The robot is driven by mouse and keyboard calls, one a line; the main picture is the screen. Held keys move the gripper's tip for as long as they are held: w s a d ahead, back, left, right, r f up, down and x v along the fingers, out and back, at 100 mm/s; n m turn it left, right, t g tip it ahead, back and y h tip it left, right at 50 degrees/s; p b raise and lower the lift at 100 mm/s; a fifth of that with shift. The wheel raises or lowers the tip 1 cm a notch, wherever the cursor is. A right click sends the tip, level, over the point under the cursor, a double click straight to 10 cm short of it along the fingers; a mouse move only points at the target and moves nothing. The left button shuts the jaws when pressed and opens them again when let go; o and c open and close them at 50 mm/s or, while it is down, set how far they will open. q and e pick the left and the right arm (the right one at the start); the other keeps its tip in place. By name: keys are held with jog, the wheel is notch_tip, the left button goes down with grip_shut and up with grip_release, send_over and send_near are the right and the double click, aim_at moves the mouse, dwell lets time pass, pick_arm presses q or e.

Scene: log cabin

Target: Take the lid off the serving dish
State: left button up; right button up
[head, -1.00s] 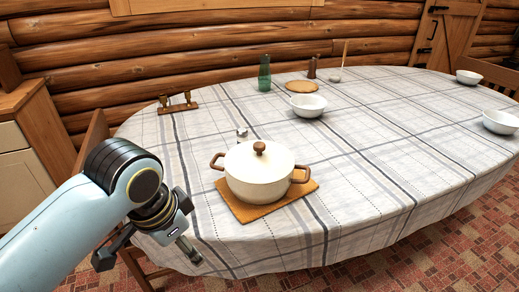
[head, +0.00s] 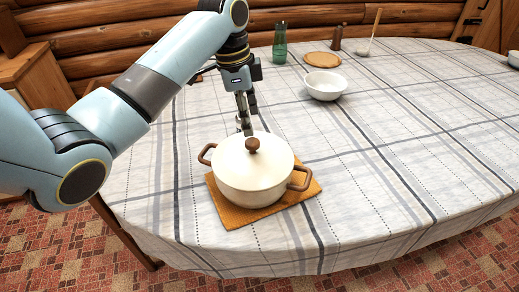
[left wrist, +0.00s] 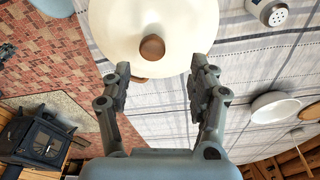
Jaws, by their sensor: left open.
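The serving dish (head: 252,185) is a cream pot with two brown side handles, standing on an orange-brown mat (head: 230,213) near the table's front edge. Its cream lid (head: 275,155) is on it, with a round brown knob (head: 252,145) on top. In the left wrist view the lid (left wrist: 190,25) and knob (left wrist: 152,47) lie just beyond the fingertips. My left gripper (head: 243,118) is above and behind the knob, pointing down. It also shows in the left wrist view (left wrist: 162,72), open with nothing between its fingers. My right gripper is not in view.
A white bowl (head: 325,85), a green bottle (head: 279,45), a round wooden board (head: 322,59) and a brown shaker (head: 337,38) stand farther back. A metal-topped shaker (left wrist: 272,12) shows in the left wrist view. The cloth right of the pot is clear.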

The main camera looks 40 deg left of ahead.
aim_at(252, 141)
pick_arm(q)
jog(key=shift+s+d+f, duration=0.15)
jog(key=shift+s+f, duration=0.45)
jog(key=shift+s, duration=0.15)
jog(key=shift+w+d+f, duration=0.2)
jog(key=shift+w+f, duration=0.25)
jog(key=shift+f, duration=0.2)
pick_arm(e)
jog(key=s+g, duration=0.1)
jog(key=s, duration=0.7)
pick_arm(q)
jog(key=f, duration=0.4)
jog(key=shift+w+d, duration=0.1)
jog(key=shift+d, duration=0.2)
jog(key=shift+f, duration=0.4)
jog(key=shift+c, duration=3.4)
jog(key=c, duration=0.5)
grip_shut()
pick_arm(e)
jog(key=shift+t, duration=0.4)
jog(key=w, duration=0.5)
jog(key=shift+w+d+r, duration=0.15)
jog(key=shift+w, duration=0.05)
